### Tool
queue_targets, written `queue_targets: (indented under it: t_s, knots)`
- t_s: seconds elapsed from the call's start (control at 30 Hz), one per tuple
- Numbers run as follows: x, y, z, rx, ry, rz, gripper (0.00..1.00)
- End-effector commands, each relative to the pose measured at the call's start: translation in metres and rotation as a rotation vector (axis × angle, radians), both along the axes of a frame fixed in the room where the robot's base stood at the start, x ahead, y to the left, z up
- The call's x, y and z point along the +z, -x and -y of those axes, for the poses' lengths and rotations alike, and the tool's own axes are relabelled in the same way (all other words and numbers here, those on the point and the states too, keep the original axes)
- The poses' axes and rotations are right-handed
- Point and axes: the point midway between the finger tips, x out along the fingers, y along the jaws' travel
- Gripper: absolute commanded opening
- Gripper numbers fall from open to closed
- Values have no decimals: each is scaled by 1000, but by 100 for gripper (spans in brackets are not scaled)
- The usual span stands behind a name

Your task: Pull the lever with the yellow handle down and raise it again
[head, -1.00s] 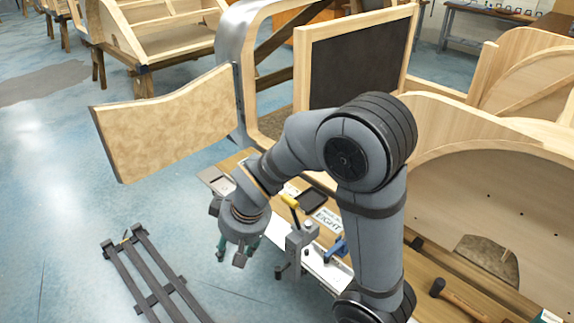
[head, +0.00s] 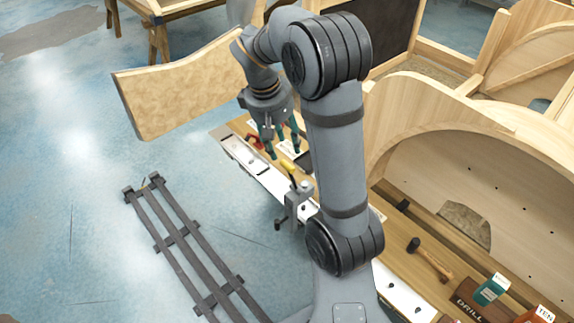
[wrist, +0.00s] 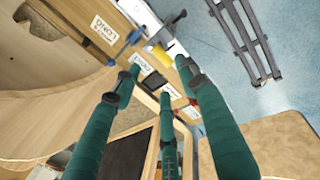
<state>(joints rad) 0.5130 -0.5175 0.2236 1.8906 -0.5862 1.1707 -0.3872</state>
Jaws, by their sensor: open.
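The yellow handle (head: 288,165) tops the grey lever fixture (head: 297,198) on the near edge of the bench in the head view. The yellow handle also shows in the wrist view (wrist: 161,56), beyond my fingertips. My gripper (head: 283,148) has teal fingers and hangs above the bench, just behind and above the handle. In the wrist view my gripper (wrist: 162,85) has its fingers spread apart with nothing between them. I see no contact with the handle. The lower part of the lever is partly hidden by my arm in the head view.
A dark tray (wrist: 154,83) and a blue tool (wrist: 130,42) lie near the handle. A red tool (head: 254,142) lies left of my gripper. A hammer (head: 430,258) lies right of my arm. The blue floor at left holds a dark rack (head: 180,240).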

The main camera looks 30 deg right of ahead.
Motion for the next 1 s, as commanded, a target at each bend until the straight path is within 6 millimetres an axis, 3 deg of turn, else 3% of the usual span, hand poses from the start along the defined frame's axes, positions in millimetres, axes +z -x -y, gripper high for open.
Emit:
queue_targets:
  t_s: [0.5,0.7,1.0]
  knots:
    - [-82,-3,18,6,-1,-4,42]
    - [-96,-5,21,5,-1,0,42]
    - [-98,-5,21,6,-1,2,41]
